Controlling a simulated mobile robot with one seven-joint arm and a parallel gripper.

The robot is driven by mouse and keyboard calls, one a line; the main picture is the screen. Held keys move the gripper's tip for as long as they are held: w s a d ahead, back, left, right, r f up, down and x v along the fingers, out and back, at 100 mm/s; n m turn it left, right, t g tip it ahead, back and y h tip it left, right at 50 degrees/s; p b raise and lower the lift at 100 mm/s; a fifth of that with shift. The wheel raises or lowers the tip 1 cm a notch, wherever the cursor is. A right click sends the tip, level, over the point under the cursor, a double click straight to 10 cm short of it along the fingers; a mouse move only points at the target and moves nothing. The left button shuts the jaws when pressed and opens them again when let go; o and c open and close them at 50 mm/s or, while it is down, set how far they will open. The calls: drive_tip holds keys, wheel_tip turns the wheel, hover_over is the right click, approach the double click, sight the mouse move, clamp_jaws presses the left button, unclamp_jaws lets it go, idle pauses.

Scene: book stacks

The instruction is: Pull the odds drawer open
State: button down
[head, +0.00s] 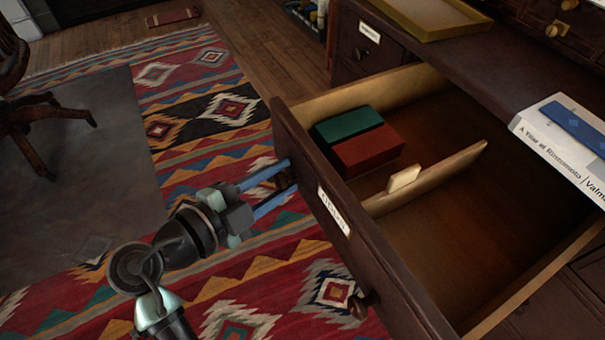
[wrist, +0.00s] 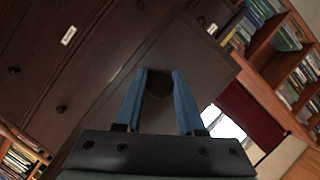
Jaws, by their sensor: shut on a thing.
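The dark wooden drawer (head: 385,268) stands pulled well out of the desk, its inside open to view. A white label (head: 333,211) is on its front; I cannot read it surely. My gripper (head: 284,180) is at the left part of the drawer front, its blue fingers shut on a dark knob. In the wrist view the fingers sit on both sides of this knob (wrist: 158,83). A second knob (head: 363,304) on the same front is free. Inside lie a green block (head: 347,125) and a red-brown block (head: 367,152), left of a wooden divider (head: 440,175) with a pale tab (head: 404,178).
A white book (head: 560,140) lies on the desk top above the drawer's right side. A yellowish tray (head: 425,15) lies on the desk at the back. A chair (head: 25,110) stands at far left.

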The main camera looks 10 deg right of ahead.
drive_tip(key=shift+s+a, duration=0.3)
drive_tip(key=shift+a, duration=0.5)
drive_tip(key=c, duration=0.5)
unclamp_jaws()
drive_tip(key=shift+a, duration=0.1)
drive_tip(key=p+v, duration=0.3)
drive_tip(key=v, duration=1)
drive_tip(key=shift+s+p, duration=0.1)
drive_tip(key=shift+p, duration=0.2)
